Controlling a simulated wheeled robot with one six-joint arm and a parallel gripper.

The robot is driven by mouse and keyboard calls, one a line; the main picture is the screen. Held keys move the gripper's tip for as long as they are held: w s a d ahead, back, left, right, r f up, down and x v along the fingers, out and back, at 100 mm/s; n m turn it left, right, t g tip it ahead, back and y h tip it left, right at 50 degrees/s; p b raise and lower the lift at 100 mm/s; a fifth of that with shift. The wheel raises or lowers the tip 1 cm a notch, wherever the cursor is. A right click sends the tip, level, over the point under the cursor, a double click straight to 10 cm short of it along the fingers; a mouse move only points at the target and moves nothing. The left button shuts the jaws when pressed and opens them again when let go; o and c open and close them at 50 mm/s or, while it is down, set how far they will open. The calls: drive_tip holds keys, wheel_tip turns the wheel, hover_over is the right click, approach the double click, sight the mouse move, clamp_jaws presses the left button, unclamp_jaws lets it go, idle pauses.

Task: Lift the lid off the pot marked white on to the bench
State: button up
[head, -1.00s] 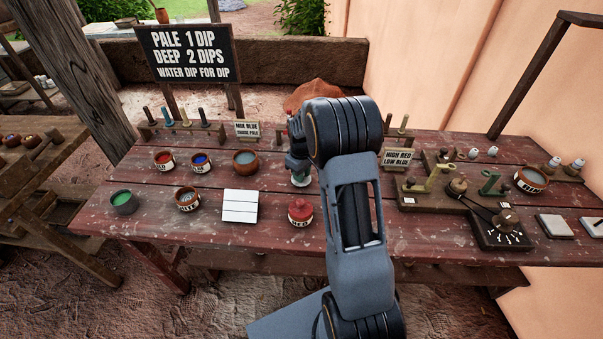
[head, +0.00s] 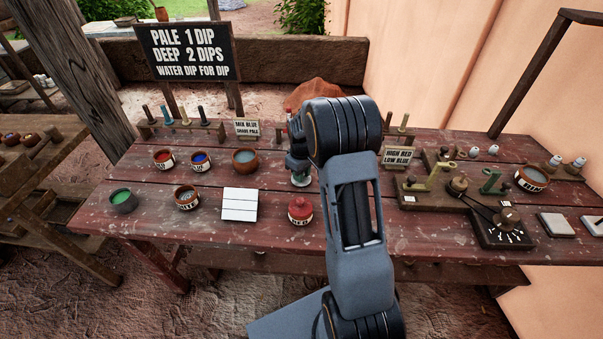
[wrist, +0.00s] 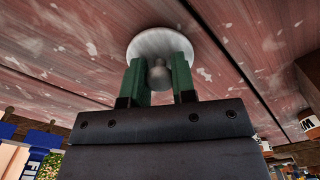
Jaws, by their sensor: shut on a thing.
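The pot marked white (head: 187,199) stands at the front left of the bench (head: 270,238), its top open and greyish inside. My gripper (head: 300,177) is over the middle of the bench, right of that pot and partly hidden by my arm. In the wrist view, my gripper's green fingers (wrist: 158,78) are shut on the knob of a round, pale lid (wrist: 150,40). The lid is at or very close to the bench top; I cannot tell if it touches.
A red lidded pot (head: 300,211) stands just in front of my gripper. A white tile (head: 239,205) lies to its left. Open bowls, including a grey one (head: 245,160), stand further left.

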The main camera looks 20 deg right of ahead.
drive_tip(key=o, duration=1.5)
drive_tip(key=shift+c, duration=0.2)
drive_tip(key=shift+r, duration=0.1)
drive_tip(key=shift+r+p, duration=2.6)
drive_tip(key=shift+r, duration=1.1)
